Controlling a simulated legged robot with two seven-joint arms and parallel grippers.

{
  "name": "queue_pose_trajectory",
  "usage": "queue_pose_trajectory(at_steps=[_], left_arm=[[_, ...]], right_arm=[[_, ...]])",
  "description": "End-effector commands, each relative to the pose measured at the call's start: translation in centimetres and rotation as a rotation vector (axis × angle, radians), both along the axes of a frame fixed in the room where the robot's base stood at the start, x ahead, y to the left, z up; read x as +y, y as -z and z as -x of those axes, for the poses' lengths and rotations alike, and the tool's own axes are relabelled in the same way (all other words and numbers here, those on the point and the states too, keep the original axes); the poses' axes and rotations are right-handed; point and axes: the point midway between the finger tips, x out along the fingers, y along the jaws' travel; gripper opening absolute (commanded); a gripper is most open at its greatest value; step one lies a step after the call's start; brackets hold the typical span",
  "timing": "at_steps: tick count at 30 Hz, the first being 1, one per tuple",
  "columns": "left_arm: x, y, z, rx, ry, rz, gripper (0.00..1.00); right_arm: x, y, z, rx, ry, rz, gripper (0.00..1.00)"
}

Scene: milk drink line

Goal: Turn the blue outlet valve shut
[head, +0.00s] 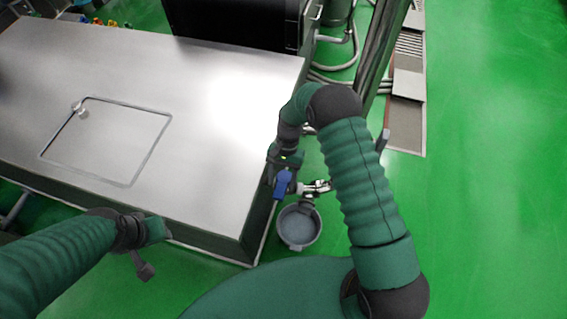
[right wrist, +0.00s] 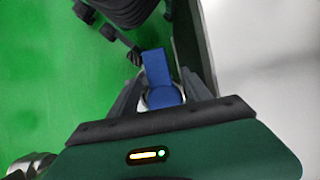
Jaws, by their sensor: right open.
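The blue outlet valve handle (head: 283,184) is beside the right end of the steel table, at a metal pipe fitting (head: 317,187). My right gripper (head: 284,165) is at the handle, coming from above it in the picture. In the right wrist view the blue handle (right wrist: 158,70) lies between the two spread fingers of my right gripper (right wrist: 162,80). A gap shows beside the handle, and I cannot tell whether either finger touches it. My left gripper (head: 150,245) is by the table's front edge, away from the valve; its jaws are not clear.
A grey bucket (head: 299,241) stands on the green floor below the valve. The steel table (head: 215,110) has a recessed panel outline and a small knob. A dark cabinet (head: 230,22) and pipes are at the back. Open floor (head: 490,180) lies to the right.

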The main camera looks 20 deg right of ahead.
Motion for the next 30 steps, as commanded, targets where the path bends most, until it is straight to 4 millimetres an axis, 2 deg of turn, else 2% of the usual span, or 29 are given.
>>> queue_pose_trajectory(at_steps=[9, 15, 21, 30], left_arm=[[0.0, -0.5, 0.0, 0.0, 0.0, 0.0, 0.34], [0.0, -0.7, 0.0, 0.0, 0.0, 0.0, 0.34], [0.0, -0.7, 0.0, 0.0, 0.0, 0.0, 0.34], [0.0, -0.7, 0.0, 0.0, 0.0, 0.0, 0.34]], right_arm=[[-2.2, -8.3, -2.9, -0.006, 0.002, 0.002, 0.56], [-3.3, -12.6, -4.4, -0.004, 0.002, 0.001, 0.56], [-3.6, -14.2, -4.8, -0.001, 0.001, 0.0, 0.56], [-3.7, -14.2, -4.8, 0.0, 0.002, 0.001, 0.56]])
